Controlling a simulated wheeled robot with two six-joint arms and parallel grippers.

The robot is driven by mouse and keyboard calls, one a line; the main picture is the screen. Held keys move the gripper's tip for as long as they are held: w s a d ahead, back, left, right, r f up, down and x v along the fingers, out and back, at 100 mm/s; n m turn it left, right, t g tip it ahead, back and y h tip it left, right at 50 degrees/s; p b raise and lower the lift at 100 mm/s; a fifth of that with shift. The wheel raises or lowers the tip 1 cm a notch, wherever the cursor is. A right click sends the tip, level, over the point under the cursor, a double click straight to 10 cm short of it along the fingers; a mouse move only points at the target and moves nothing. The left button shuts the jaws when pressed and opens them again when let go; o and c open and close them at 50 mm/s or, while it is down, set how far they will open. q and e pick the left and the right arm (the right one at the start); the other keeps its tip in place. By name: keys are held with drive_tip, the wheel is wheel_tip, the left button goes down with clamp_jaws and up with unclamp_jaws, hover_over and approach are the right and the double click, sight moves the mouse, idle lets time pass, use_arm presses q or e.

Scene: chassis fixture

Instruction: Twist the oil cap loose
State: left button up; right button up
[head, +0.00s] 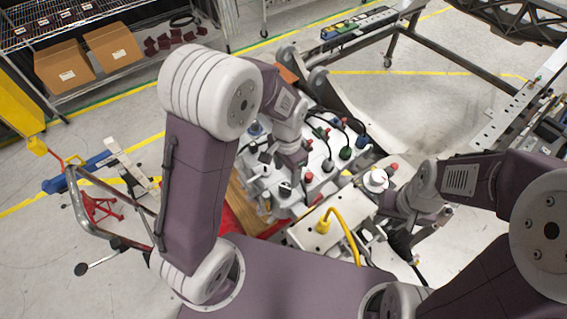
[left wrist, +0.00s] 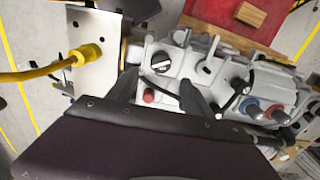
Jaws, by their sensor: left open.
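The oil cap, black and round with a pale bar across it, sits on the grey engine casting; it shows in the head view (head: 285,188) and the left wrist view (left wrist: 160,62). My left gripper (left wrist: 158,90) is open, its two dark fingers apart and pointing toward the cap, with nothing between them that I can see held. In the head view the left gripper (head: 290,155) is above the casting, partly hidden by its own wrist. My right gripper (head: 402,242) hangs low at the right of the casting; its fingers are too unclear to judge.
A yellow cable (head: 345,235) with a plug runs over a metal box beside the casting. Several coloured caps and a red knob (left wrist: 149,95) stand close around the oil cap. A wooden block (left wrist: 252,14) lies on a red surface beyond.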

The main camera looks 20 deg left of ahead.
sight(286, 186)
use_arm(q)
drive_tip(key=shift+s+d, duration=0.15)
drive_tip(key=shift+d, duration=0.2)
drive_tip(key=shift+f, duration=0.4)
drive_tip(key=f, duration=0.7)
drive_tip(key=shift+w+a+f, duration=0.2)
drive_tip(key=shift+a+f, duration=0.05)
drive_tip(key=shift+a, duration=0.1)
drive_tip(key=shift+d+f, duration=0.1)
drive_tip(key=shift+f, duration=0.3)
clamp_jaws()
drive_tip(key=n, duration=0.2)
drive_tip(key=n+p, duration=0.1)
drive_tip(key=n, duration=0.1)
drive_tip(key=shift+w+a, duration=0.1)
drive_tip(key=shift+a, duration=0.1)
